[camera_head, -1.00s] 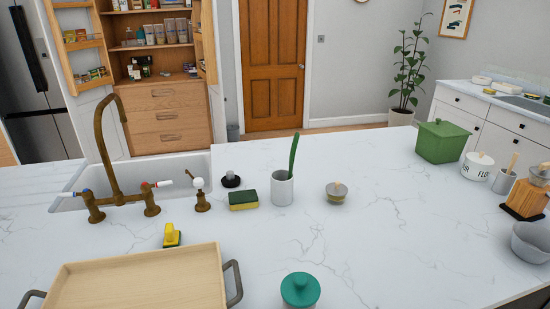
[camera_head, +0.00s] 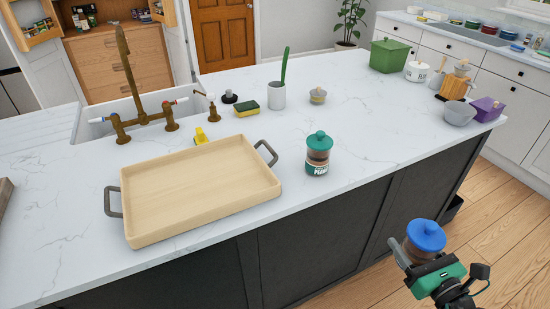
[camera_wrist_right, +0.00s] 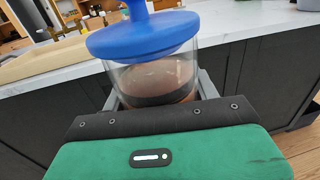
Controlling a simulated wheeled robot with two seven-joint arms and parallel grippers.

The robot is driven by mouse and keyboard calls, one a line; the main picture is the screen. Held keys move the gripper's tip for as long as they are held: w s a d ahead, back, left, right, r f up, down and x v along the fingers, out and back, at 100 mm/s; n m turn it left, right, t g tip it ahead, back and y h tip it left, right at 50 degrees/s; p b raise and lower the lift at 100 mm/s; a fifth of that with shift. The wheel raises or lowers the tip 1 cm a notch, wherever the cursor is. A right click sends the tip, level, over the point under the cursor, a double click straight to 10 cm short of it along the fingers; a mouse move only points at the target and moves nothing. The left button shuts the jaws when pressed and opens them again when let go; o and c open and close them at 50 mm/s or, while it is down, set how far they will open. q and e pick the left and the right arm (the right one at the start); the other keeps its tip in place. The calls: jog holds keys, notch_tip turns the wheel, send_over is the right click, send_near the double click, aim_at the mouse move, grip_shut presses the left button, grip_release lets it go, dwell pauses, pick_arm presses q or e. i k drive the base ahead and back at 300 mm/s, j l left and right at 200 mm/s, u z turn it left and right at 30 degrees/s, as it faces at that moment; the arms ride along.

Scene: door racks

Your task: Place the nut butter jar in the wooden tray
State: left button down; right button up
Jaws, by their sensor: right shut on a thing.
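My right gripper (camera_head: 418,260) is shut on a clear jar with a blue lid (camera_head: 426,236) and brown contents. It holds the jar upright in front of the island, below and to the right of the counter's front edge. In the right wrist view the blue-lidded jar (camera_wrist_right: 155,75) sits between the fingers; its label is not visible. The wooden tray (camera_head: 200,190), pale with grey handles, lies empty on the counter at the left. A second jar with a green lid and a partly readable label (camera_head: 318,155) stands right of the tray. My left gripper is not in view.
The counter's dark front (camera_head: 320,235) lies between my gripper and the top.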

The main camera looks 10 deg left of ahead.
aim_at(163, 182)
jog(key=k+j+u, duration=0.15)
jog(key=u, duration=0.3)
jog(key=k+j+u, duration=0.2)
jog(key=u, duration=0.3)
jog(key=k+j, duration=0.05)
